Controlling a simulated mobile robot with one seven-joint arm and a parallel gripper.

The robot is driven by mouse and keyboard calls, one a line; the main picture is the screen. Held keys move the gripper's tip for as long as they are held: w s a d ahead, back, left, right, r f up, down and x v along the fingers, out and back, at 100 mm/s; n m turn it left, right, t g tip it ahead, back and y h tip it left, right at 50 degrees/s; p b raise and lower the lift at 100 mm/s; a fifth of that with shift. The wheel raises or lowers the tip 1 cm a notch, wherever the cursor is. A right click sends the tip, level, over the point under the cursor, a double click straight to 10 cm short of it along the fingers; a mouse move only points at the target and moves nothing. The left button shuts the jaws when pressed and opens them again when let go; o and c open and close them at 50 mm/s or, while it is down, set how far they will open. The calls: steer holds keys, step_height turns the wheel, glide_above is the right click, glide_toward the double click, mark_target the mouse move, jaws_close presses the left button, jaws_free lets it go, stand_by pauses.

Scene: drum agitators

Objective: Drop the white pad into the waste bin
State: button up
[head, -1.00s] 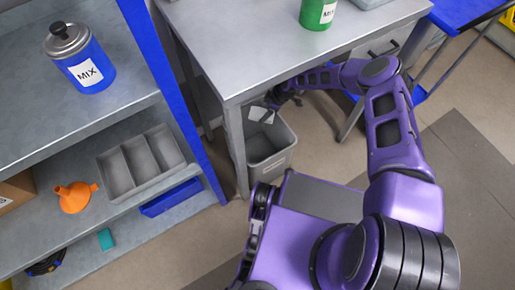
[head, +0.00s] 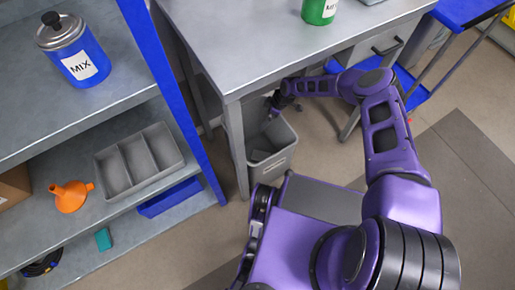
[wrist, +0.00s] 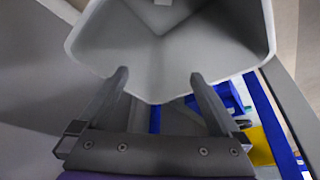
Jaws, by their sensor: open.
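The grey waste bin (head: 272,168) stands on the floor under the front edge of the metal table. My gripper (head: 274,108) is at the bin's mouth in the head view, partly in shadow. In the wrist view, my gripper (wrist: 158,78) is open, its two fingers apart with nothing between them, and the bin's inside (wrist: 170,60) lies just beyond the fingertips. The pad is not visible in the head view.
The metal table (head: 270,60) overhangs the bin and my gripper; its leg (head: 237,150) stands just left of the bin. A green MIX can (head: 318,10) is on the table. The shelf (head: 110,120) at left holds a blue MIX can, a grey divided tray and an orange funnel.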

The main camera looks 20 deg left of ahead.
steer(key=shift+r, duration=0.1)
steer(key=p+v, duration=0.1)
steer(key=v, duration=0.6)
steer(key=shift+d+r, duration=0.1)
steer(key=shift+r, duration=0.05)
